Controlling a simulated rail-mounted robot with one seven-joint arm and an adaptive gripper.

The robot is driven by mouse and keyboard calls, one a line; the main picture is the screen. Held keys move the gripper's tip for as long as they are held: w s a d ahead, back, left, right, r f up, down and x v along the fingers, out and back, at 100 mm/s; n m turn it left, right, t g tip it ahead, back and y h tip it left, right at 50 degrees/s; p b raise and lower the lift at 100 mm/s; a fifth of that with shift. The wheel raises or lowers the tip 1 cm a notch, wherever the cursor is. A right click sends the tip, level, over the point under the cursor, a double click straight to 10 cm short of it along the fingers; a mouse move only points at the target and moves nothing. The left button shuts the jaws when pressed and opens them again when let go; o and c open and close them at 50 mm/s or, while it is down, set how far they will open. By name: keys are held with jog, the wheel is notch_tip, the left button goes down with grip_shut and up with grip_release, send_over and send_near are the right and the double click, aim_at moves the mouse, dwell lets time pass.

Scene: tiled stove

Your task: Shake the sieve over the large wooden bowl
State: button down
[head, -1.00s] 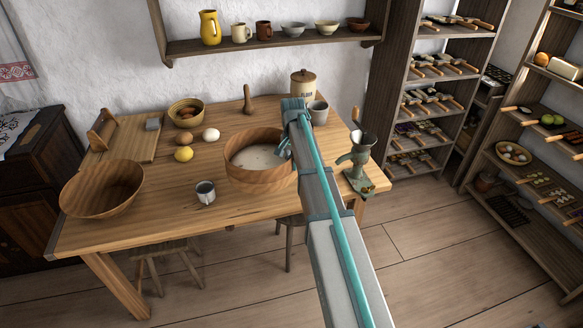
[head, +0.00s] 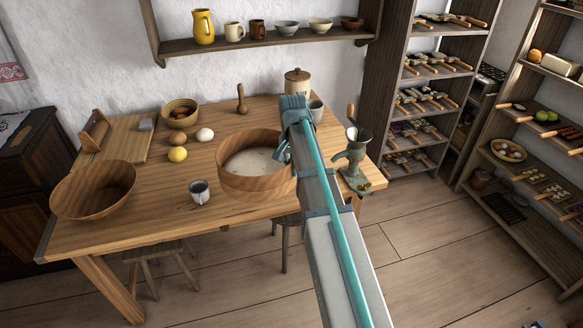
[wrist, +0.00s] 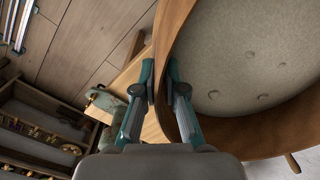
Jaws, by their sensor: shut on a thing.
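The sieve (head: 240,181) is a round wooden hoop with a pale inside, at the middle of the table in the head view. In the wrist view the sieve (wrist: 230,143) fills the right side, its pale floor dotted with several small bumps. My gripper (wrist: 161,78) is shut on its rim, one finger on each side of the wall. In the head view my gripper (head: 283,150) is at the sieve's right edge, partly hidden by my arm. I cannot tell whether the sieve touches the table. The large wooden bowl (head: 93,192) stands at the table's left end, apart from the sieve.
A metal cup (head: 199,192) stands between bowl and sieve. A lemon (head: 177,154), eggs (head: 205,135) and a small bowl (head: 181,110) are behind. A grinder (head: 353,160) and a lidded crock (head: 298,82) stand right and behind. Stools (head: 160,256) are under the table.

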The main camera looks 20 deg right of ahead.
jog(key=shift+s+r+p, duration=0.25)
jog(key=shift+r+p, duration=0.35)
jog(key=shift+r, duration=0.4)
jog(key=shift+s+r+p, duration=0.1)
jog(key=shift+r+p, duration=1.2)
jog(key=shift+r, duration=0.5)
jog(key=shift+a, duration=0.1)
